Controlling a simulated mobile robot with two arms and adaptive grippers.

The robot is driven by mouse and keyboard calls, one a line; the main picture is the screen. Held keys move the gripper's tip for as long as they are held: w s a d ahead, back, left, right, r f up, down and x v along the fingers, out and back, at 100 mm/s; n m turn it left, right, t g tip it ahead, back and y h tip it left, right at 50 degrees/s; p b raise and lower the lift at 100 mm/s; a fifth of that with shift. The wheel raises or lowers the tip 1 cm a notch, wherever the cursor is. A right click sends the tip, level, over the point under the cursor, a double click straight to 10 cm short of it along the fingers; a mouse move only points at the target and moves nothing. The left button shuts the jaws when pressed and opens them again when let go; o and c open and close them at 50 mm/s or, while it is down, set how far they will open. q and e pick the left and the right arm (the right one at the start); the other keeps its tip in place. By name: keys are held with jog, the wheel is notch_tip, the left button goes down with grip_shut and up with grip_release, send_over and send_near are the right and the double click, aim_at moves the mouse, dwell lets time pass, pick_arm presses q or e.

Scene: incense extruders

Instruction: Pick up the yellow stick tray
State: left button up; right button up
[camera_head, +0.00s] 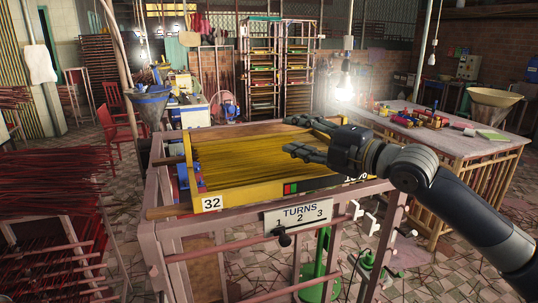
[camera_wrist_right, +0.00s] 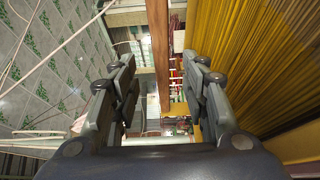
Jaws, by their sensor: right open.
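The yellow stick tray (camera_head: 245,160) lies on top of a pinkish wooden frame stand in the head view. It holds many thin yellow-brown sticks and has a "32" label on its near left corner. My right gripper (camera_head: 300,136) is open and empty over the right part of the tray, pointing left. In the right wrist view its two fingers (camera_wrist_right: 163,75) are spread apart, with a wooden bar between them in the picture. The tray's sticks (camera_wrist_right: 258,70) fill the right side there. I cannot tell whether the fingers touch the tray. My left gripper is not in view.
The stand (camera_head: 235,240) carries a "TURNS 1 2 3" sign (camera_head: 299,215) on its front. Red sticks (camera_head: 55,180) are piled on a rack at left. A worktable (camera_head: 460,150) with small coloured items stands at right. A metal funnel (camera_head: 152,108) is behind the tray's left end.

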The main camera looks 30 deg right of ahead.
aim_at(277, 127)
jog(key=x, duration=0.2)
jog(key=shift+w+a, duration=0.1)
jog(key=shift+w, duration=0.2)
jog(key=shift+w+f, duration=0.1)
jog(key=shift+w, duration=0.15)
jog(key=shift+w+a, duration=0.1)
jog(key=shift+w, duration=0.1)
jog(key=shift+w+p, duration=0.3)
jog(key=shift+w+a+r+p, duration=0.15)
jog(key=shift+w+r+p, duration=0.05)
jog(key=shift+w+p, duration=1.05)
jog(key=shift+p, duration=0.25)
jog(key=shift+w+a+p, duration=0.15)
jog(key=shift+w+p, duration=0.3)
jog(key=shift+w+a+f, duration=0.2)
jog(key=shift+w, duration=0.1)
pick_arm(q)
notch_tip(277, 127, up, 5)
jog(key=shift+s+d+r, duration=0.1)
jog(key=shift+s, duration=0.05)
